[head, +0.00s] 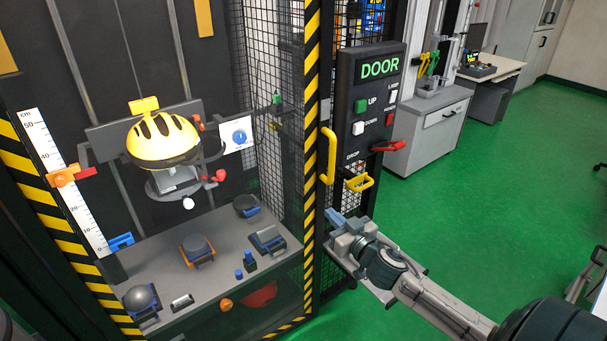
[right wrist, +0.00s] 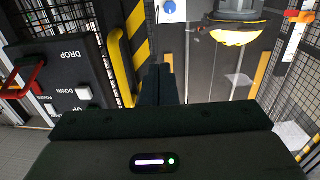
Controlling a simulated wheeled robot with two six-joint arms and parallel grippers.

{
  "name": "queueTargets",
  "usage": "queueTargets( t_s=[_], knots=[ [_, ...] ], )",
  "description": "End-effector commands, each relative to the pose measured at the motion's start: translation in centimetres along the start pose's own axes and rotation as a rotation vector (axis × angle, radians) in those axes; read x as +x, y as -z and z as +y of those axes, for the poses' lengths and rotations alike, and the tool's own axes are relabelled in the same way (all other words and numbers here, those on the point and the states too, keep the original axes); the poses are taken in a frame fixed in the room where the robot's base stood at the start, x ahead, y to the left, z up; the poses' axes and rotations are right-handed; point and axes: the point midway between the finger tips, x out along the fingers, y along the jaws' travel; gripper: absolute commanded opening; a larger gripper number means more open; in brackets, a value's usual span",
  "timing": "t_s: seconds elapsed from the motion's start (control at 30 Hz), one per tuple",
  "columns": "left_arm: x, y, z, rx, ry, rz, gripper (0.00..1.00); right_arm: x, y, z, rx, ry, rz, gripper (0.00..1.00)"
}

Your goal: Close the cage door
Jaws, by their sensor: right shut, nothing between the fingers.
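The cage's black-and-yellow striped upright (head: 311,120) carries a tall yellow handle (head: 328,155). I cannot tell whether the handle sits on the door itself, and no separate door leaf stands out across the front. My right gripper (head: 333,219) is shut and empty, below the handle and just right of the striped upright. In the right wrist view the closed dark fingers (right wrist: 158,84) point up the picture, beside the yellow handle (right wrist: 122,70) and apparently apart from it. My left gripper is not in view.
Inside the cage a yellow helmet (head: 165,138) hangs above a grey base (head: 220,265) with several parts. Green floor lies open at right.

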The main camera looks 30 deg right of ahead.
Motion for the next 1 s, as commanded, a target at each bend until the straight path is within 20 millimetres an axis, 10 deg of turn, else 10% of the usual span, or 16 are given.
queueTargets(
  t_s=[0.7, 1.0],
  knots=[
    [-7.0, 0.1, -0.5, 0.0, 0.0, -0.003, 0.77, 7.9, 1.8, -0.3, 0.01, 0.016, 0.019, 0.0],
    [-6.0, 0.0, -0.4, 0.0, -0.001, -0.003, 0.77, 10.4, 1.1, -0.3, 0.008, 0.018, 0.019, 0.0]
  ],
)
